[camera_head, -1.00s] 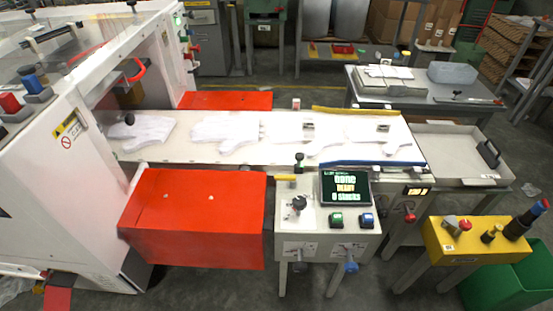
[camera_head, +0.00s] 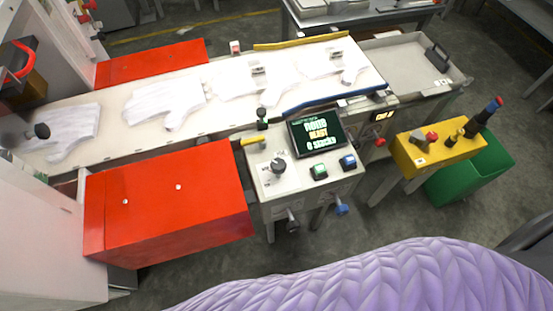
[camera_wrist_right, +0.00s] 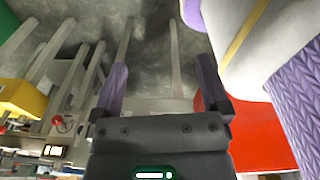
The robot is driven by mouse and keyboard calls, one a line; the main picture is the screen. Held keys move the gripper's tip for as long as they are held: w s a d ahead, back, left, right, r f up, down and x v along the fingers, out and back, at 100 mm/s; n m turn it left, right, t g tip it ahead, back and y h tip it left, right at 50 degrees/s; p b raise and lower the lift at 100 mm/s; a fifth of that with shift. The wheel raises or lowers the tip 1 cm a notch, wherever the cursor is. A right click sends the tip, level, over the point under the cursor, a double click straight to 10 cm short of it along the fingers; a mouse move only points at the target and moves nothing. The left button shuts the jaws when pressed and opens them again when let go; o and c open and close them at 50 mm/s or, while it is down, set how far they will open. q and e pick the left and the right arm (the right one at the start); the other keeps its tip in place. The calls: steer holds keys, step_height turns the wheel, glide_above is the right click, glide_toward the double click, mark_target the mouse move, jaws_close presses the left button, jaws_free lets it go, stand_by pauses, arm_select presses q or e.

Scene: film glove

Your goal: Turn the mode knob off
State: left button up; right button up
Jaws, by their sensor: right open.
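The mode knob (camera_head: 278,165) is a round black knob on the left part of the pale control panel (camera_head: 262,182). Its pointer angle is too small to read surely. The panel's display (camera_head: 318,134) is lit with text, with a green button (camera_head: 319,171) and a blue button (camera_head: 348,161) below it. In the head view no gripper shows; only my purple-sleeved arm crosses the bottom. In the right wrist view my right gripper (camera_wrist_right: 163,82) has its two fingers apart with nothing between them. The knob is not distinguishable there. My left gripper is in neither view.
A red cover (camera_head: 165,205) stands left of the panel. Behind it, white gloves lie on the conveyor (camera_head: 130,137). A yellow box (camera_head: 437,152) with knobs and a green bin (camera_head: 470,180) stand at right. Floor in front of the panel is open.

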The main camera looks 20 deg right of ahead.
steer(key=w+a+r+t, duration=0.1)
steer(key=w+a+r, duration=0.1)
steer(key=w+r, duration=0.9)
step_height(320, 180, up, 18)
steer(key=t+p, duration=0.1)
steer(key=p, duration=0.1)
steer(key=m+g, duration=0.3)
steer(key=m, duration=0.6)
glide_toward(278, 165)
step_height(278, 165, down, 9)
steer(key=b, duration=0.6)
steer(key=shift+f, duration=0.35)
